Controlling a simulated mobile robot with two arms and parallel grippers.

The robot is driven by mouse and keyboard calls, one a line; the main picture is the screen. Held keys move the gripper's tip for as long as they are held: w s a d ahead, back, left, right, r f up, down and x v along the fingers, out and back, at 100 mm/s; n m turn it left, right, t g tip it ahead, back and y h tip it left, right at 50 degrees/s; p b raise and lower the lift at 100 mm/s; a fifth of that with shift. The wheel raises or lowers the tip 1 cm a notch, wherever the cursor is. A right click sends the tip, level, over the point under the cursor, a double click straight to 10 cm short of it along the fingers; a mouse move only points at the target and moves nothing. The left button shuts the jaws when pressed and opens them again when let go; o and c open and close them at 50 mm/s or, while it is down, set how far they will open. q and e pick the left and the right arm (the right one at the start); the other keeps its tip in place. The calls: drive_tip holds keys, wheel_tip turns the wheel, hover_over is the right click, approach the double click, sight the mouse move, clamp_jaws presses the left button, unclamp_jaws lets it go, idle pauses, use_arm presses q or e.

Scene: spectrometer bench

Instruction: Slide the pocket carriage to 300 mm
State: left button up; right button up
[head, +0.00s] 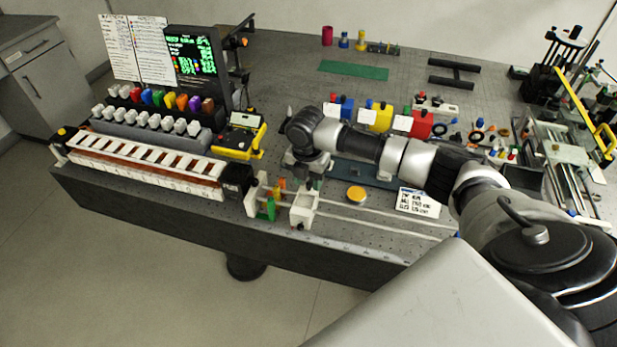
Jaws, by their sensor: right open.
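The pocket carriage appears to be the small white box-like block (303,211) on the white rail (385,222) along the bench's front edge. It stands near the rail's left end. A scale with marks runs along the rail's front, too small to read. My right arm reaches in from the right, and its right gripper (310,184) points down just above and behind the white block. The gripper is open. I cannot tell whether its fingers touch the block. My left gripper is not in view.
A long white rack with brown slots (145,172) stands left of the rail. Green and orange pieces (268,208) stand close to the block's left. A yellow disc (356,194) and a printed card (418,203) lie behind the rail. The rail's right stretch looks clear.

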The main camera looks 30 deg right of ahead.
drive_tip(key=shift+f, duration=0.35)
drive_tip(key=shift+c, duration=0.3)
clamp_jaws()
